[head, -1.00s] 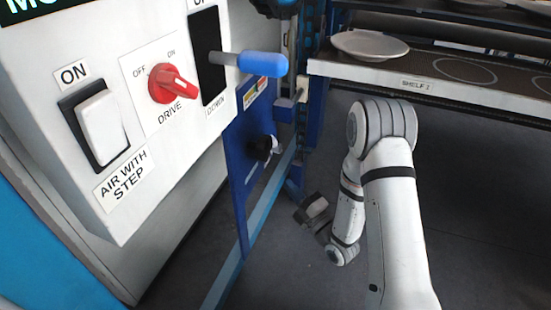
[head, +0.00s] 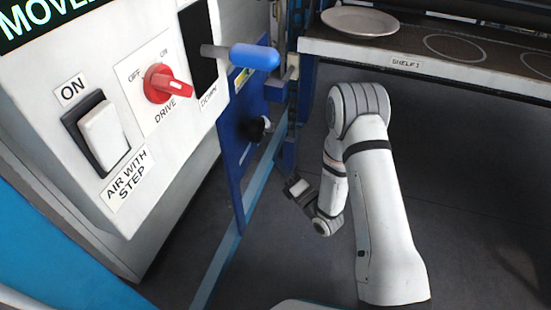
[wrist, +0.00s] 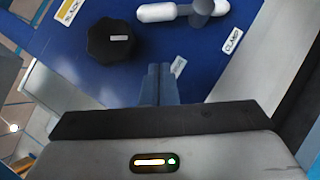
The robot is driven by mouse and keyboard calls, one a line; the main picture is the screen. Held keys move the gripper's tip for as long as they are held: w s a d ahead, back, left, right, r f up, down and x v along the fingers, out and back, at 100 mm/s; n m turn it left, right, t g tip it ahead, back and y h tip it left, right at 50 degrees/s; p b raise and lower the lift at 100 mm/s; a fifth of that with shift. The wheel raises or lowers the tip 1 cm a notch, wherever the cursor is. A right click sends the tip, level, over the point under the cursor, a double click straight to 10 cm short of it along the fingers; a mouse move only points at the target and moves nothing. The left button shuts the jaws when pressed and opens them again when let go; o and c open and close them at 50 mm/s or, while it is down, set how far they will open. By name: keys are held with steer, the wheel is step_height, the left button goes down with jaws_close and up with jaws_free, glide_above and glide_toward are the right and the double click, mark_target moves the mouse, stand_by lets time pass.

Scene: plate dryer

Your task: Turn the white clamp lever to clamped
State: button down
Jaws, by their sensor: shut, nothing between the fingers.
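The white clamp lever (wrist: 157,13) shows at the top of the wrist view, on a blue panel (wrist: 60,65). Its rounded white handle points left from a grey-blue pivot (wrist: 201,12); the top of the pivot is cut off by the frame. A "CLAMP" label (wrist: 232,41) is right of and below the pivot, and a "SLACK" label (wrist: 69,10) is at upper left. My gripper (wrist: 160,80) is shut and empty, its fingertips below the lever in the picture and apart from it. In the head view my gripper (head: 297,189) is right of the panel; its fingertips are unclear.
A black knob (wrist: 111,42) sits on the panel left of the lever. A white control box (head: 60,150) with a red drive switch (head: 167,84) and a blue-handled lever (head: 254,57) stands left. A shelf (head: 406,63) with a plate (head: 359,20) is at upper right.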

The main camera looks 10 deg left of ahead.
steer(key=w+a+r, duration=0.4)
steer(key=w+a, duration=0.1)
steer(key=w, duration=0.1)
steer(key=shift+w+a+r, duration=0.15)
steer(key=shift+w+r, duration=0.1)
steer(key=shift+w, duration=0.05)
